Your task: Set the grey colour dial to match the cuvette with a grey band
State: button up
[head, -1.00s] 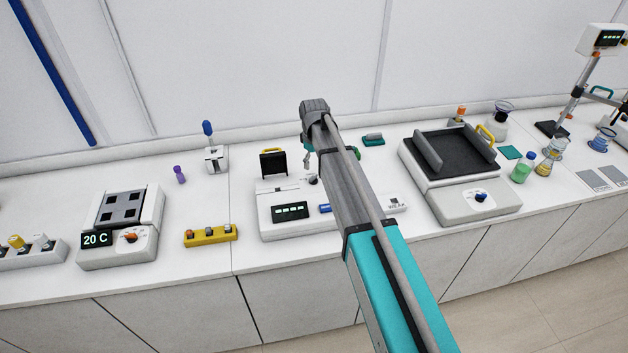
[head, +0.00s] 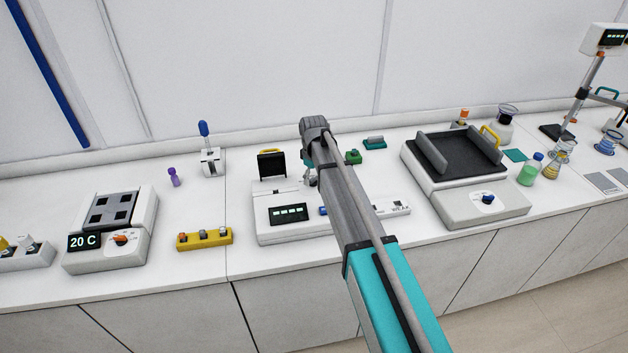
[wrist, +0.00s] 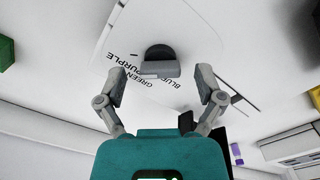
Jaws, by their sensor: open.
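The grey dial (wrist: 160,60) shows in the wrist view, on a white panel lettered GREEN, PURPLE and BLUE. My gripper (wrist: 161,76) is open, with one finger on each side of the dial; both fingers look apart from it. In the head view my gripper (head: 309,172) is over the white instrument (head: 275,232), largely hidden by my arm. A yellow rack (head: 204,240) holding several small pieces with coloured tops stands left of the instrument. I cannot tell which cuvette has a grey band.
A heating block reading 20 C (head: 119,250) stands left. A purple vial (head: 173,178) and a blue-topped pipette stand (head: 210,165) are behind the rack. A black-topped shaker (head: 485,207) with a blue knob is right. Bare bench lies between rack and instrument.

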dwell(0.3)
jog(key=c, duration=1.1)
jog(key=shift+c, duration=0.2)
jog(key=shift+m, duration=1.2)
jog(key=o, duration=1.1)
jog(key=shift+o, duration=0.2)
jog(key=shift+n, duration=0.5)
